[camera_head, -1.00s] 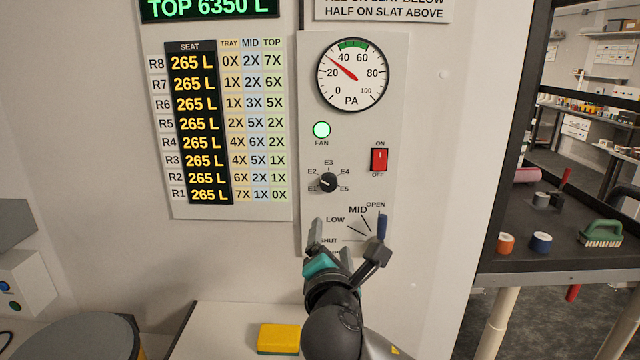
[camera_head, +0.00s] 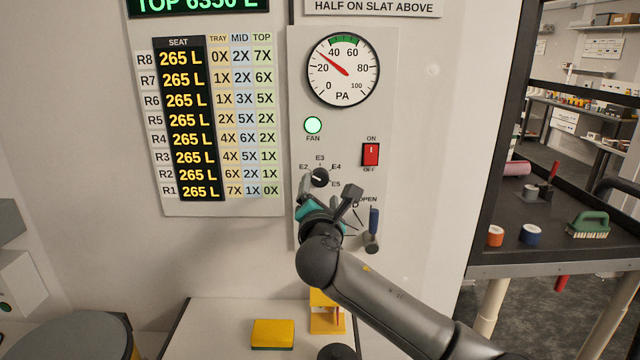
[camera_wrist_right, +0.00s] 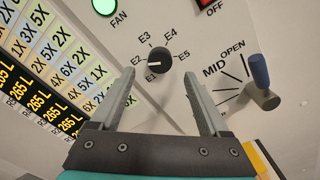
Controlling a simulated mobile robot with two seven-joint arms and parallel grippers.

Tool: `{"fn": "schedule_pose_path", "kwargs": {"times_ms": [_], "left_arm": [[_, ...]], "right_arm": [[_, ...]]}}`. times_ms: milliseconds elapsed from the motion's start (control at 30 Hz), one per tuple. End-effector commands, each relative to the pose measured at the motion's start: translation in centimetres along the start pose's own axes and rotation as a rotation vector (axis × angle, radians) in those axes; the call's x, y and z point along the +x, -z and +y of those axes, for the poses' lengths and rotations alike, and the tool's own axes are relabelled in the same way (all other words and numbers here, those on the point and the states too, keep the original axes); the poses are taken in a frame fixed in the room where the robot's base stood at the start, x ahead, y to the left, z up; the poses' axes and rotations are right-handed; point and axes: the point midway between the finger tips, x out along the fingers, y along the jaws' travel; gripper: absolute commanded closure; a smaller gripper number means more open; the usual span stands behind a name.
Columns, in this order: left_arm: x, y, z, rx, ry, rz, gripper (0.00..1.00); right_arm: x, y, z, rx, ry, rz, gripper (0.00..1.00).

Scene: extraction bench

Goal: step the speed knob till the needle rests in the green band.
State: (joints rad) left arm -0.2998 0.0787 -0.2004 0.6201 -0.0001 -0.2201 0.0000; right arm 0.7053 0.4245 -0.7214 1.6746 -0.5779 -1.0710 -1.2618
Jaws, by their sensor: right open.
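The black speed knob (camera_head: 320,177) is on the grey wall panel, among labels E1 to E5. My right gripper (camera_head: 329,187) is open and empty, just below the knob in the head view. In the wrist view its fingers (camera_wrist_right: 162,74) point toward the knob, one to each side, apart from it. My left gripper is not in view.
A lit green FAN lamp (camera_head: 313,125) and a red switch (camera_head: 371,154) sit above the knob. A blue-handled lever (camera_head: 373,222) is at lower right, near OPEN. A yellow sponge (camera_head: 273,334) and a yellow stand (camera_head: 327,313) are on the bench below.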

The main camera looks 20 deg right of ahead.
Motion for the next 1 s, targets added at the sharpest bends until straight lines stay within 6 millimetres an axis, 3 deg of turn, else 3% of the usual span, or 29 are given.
{"fn": "schedule_pose_path", "kwargs": {"times_ms": [400,867,1000], "left_arm": [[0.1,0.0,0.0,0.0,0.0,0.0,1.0],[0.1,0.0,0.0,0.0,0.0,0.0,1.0],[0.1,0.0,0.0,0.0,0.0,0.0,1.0]], "right_arm": [[4.3,0.0,0.0,0.001,0.0,-0.001,0.21],[5.0,0.0,0.0,0.0,-0.001,0.0,0.21],[4.9,0.0,0.0,0.0,-0.001,0.0,0.36]]}}
